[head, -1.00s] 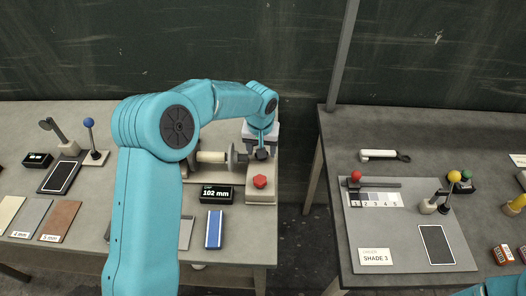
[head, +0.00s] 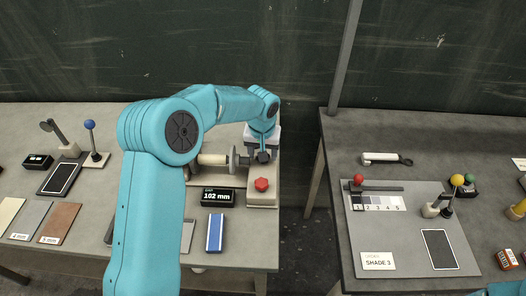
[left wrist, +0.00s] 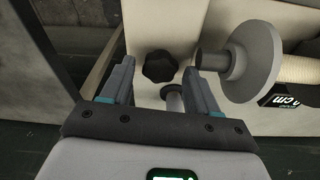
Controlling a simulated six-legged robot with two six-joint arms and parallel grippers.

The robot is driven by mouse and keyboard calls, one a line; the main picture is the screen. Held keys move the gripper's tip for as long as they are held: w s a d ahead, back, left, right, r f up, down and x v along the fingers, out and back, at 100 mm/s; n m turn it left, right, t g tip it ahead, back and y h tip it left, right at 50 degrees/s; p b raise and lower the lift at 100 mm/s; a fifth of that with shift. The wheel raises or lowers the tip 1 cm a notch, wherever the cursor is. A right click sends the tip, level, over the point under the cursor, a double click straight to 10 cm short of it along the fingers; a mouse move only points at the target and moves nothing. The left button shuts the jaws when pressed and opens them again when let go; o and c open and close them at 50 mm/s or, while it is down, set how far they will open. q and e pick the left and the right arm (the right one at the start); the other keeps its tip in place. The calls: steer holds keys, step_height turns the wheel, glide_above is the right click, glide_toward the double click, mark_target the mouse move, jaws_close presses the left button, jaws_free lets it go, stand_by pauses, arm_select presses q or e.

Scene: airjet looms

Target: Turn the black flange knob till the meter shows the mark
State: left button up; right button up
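The black flange knob (left wrist: 160,66) shows in the left wrist view as a dark lobed knob between and just beyond my left fingertips. In the head view the knob (head: 263,156) is partly hidden under my left gripper (head: 262,145). My left gripper (left wrist: 160,70) is open, with a gap on both sides of the knob. The meter (head: 217,197) reads 102 mm. A grey flange disc (head: 233,158) on a pale roll (head: 212,159) is left of the knob; the disc (left wrist: 252,62) is right of it in the wrist view. My right gripper is out of view.
A red knob (head: 262,184) sits on the pale base in front of the black knob. A blue-striped strip (head: 215,232) lies in front of the meter. A gap separates this table from the right table, which holds a SHADE 3 card (head: 378,261).

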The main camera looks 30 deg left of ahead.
arm_select(q)
steer(key=shift+r+p, duration=0.55)
steer(key=shift+r, duration=0.45)
steer(key=shift+r+p, duration=1.6)
steer(key=shift+r, duration=0.9)
